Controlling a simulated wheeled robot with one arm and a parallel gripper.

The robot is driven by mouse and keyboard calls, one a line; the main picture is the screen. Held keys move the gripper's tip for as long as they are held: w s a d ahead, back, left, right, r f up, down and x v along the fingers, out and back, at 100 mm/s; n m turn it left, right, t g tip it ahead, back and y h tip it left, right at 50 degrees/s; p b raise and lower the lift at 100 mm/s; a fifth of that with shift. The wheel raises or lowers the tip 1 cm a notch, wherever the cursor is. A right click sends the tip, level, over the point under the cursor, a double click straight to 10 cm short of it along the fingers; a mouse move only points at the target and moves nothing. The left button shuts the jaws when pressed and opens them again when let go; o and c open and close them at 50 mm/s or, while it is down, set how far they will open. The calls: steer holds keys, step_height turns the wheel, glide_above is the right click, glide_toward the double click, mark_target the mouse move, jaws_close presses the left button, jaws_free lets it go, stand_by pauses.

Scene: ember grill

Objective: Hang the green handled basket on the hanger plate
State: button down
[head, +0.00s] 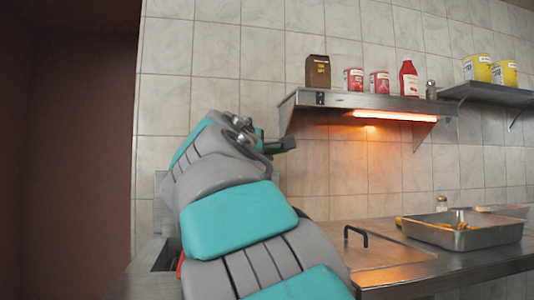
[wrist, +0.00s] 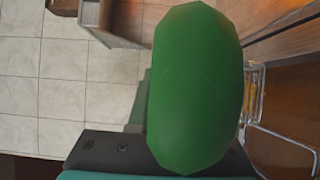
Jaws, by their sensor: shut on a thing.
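My gripper (head: 275,146) is raised in front of the tiled wall, left of the heat-lamp shelf. It is shut on the green handle (wrist: 195,90) of the basket, which fills the middle of the wrist view. The handle hides most of the fingers. Thin metal wires of the basket (wrist: 258,112) show to the right of the handle in the wrist view. The rest of the basket is hidden there, and my arm blocks it in the head view. I cannot clearly make out the hanger plate in either view.
A metal shelf (head: 375,101) with a glowing lamp beneath holds cans and bottles, close to the right of my gripper. The steel counter (head: 420,268) has a lid with a black handle (head: 356,234) and a metal tray (head: 465,237). Bare tiled wall (head: 190,90) lies to the left.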

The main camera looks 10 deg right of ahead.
steer(key=shift+f+b, duration=0.3)
steer(key=shift+f, duration=0.1)
steer(key=c, duration=0.8)
jaws_free()
steer(key=shift+o, duration=0.2)
steer(key=shift+s+a, duration=0.1)
